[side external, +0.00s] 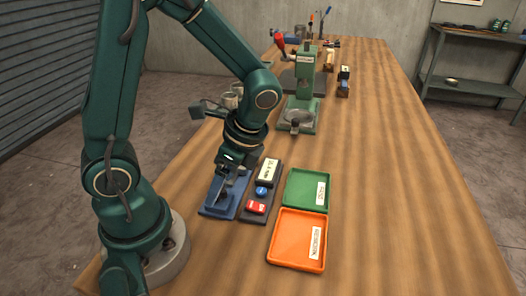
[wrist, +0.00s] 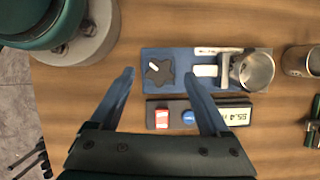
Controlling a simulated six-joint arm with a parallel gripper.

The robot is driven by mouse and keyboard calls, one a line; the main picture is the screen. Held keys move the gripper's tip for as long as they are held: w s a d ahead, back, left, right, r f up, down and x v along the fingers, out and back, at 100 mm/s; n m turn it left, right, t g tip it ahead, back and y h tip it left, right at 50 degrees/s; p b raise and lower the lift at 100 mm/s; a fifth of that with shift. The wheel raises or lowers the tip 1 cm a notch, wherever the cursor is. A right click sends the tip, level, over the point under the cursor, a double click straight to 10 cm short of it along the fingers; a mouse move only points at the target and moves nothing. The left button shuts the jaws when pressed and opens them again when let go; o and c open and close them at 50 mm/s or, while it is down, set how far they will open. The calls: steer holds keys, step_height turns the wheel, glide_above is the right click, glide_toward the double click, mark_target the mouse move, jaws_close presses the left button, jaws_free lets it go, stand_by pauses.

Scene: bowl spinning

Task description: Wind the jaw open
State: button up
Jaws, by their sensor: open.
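A blue fixture (wrist: 180,56) lies on the wooden bench in the wrist view; it also shows in the side view (side external: 210,209), partly hidden by my gripper. A dark star-shaped knob (wrist: 160,72) with a white mark sits at its left end. A pale jaw block (wrist: 206,71) is near its middle, close beside a metal cup (wrist: 252,70) at the right end. I cannot tell whether block and cup touch. My gripper (wrist: 160,75) is open and empty, its fingers spread either side of the knob in the wrist view. In the side view my gripper (side external: 226,182) is low over the fixture.
A dark control box (wrist: 205,112) with a red button, blue button and display lies beside the fixture. A green tray (side external: 306,190) and an orange tray (side external: 297,240) are to its right. A green press (side external: 302,90) stands behind. The bench's right side is clear.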

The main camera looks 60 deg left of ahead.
steer(key=shift+s+a+f, duration=0.1)
steer(key=shift+f, duration=0.3)
jaws_close()
